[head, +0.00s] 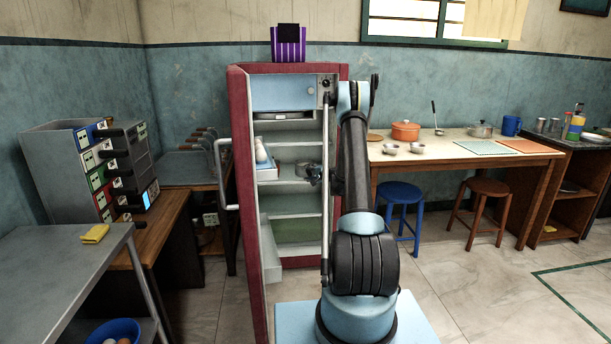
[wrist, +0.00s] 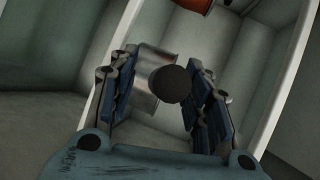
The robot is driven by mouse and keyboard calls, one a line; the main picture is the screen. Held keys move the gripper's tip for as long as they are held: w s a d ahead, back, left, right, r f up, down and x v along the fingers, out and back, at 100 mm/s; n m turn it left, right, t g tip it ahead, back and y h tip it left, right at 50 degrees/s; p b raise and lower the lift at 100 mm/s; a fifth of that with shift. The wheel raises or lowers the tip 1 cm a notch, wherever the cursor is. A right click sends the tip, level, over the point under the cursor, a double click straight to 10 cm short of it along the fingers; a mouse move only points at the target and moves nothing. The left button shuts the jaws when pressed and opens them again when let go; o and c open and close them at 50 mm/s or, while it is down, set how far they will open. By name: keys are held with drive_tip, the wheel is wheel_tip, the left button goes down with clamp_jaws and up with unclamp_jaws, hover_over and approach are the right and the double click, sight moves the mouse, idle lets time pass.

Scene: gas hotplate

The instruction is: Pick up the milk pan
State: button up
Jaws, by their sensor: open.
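The milk pan is a small metal pan with a dark, round-ended handle. In the wrist view its silvery body (wrist: 150,62) lies beyond the handle end, which points toward the camera. My gripper (wrist: 163,72) is open, with one blue-padded finger on each side of the handle; I cannot tell whether either finger touches it. In the head view the pan (head: 301,169) sits at a middle shelf inside the open fridge, and my gripper (head: 314,175) is right beside it. My arm hides part of the fridge's right side.
The red-edged fridge (head: 239,150) stands open around my gripper, with a white inner wall close by. Shelves lie above and below.

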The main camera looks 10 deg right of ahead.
drive_tip(key=shift+w+a+f, duration=0.15)
drive_tip(key=shift+w+a, duration=0.1)
drive_tip(key=shift+w, duration=0.2)
drive_tip(key=shift+c, duration=0.6)
clamp_jaws()
